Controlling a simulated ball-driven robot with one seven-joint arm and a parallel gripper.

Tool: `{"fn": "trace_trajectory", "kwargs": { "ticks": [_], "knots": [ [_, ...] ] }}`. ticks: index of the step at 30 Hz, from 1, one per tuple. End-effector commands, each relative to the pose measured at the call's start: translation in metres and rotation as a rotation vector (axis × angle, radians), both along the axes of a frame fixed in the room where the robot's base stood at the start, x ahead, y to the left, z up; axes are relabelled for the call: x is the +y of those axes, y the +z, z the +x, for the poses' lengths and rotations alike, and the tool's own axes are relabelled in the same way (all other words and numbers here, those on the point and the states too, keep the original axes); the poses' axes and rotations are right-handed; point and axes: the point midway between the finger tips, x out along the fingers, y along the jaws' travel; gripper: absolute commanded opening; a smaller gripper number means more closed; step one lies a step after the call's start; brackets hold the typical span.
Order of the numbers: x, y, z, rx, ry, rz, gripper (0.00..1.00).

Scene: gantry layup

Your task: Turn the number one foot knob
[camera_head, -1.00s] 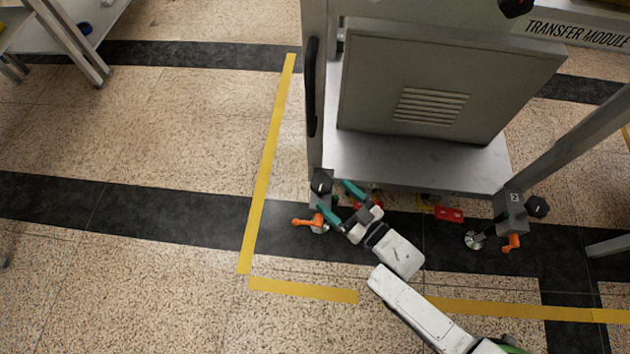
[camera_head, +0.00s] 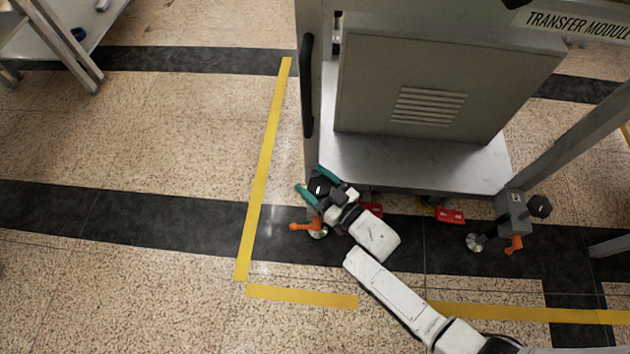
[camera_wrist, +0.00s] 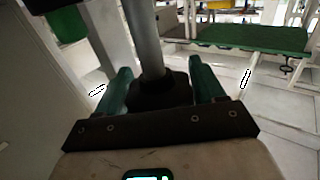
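The black foot knob (camera_head: 319,187) is at the bottom of the machine's left leg, above an orange lever (camera_head: 305,225) and a round metal foot (camera_head: 318,233). Its number label is hidden. My gripper (camera_head: 309,178) is open, with one teal finger on each side of the knob. In the wrist view, the dark knob (camera_wrist: 160,92) sits between the two fingers (camera_wrist: 160,66) with a grey post rising above it. I cannot tell whether either finger touches it. The right leg's bracket (camera_head: 515,203) reads 2 and has its own black knob (camera_head: 540,206).
The machine's steel shelf (camera_head: 420,165) overhangs just right of my gripper. Red parts (camera_head: 450,216) hang under its front edge. Yellow tape (camera_head: 265,170) marks the floor, which is clear on the left. A table (camera_head: 60,50) stands far left.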

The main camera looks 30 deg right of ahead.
Motion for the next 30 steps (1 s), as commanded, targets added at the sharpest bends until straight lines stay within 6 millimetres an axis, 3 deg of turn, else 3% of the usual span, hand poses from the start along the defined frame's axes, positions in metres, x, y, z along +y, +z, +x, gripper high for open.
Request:
{"fn": "trace_trajectory", "kwargs": {
  "ticks": [11, 30],
  "knots": [
    [-0.0001, -0.0001, -0.0003, 0.0, 0.0, 0.0, 0.32],
    [-0.0044, 0.0026, 0.0002, 0.001, -0.147, 0.003, 0.32]
  ]
}}
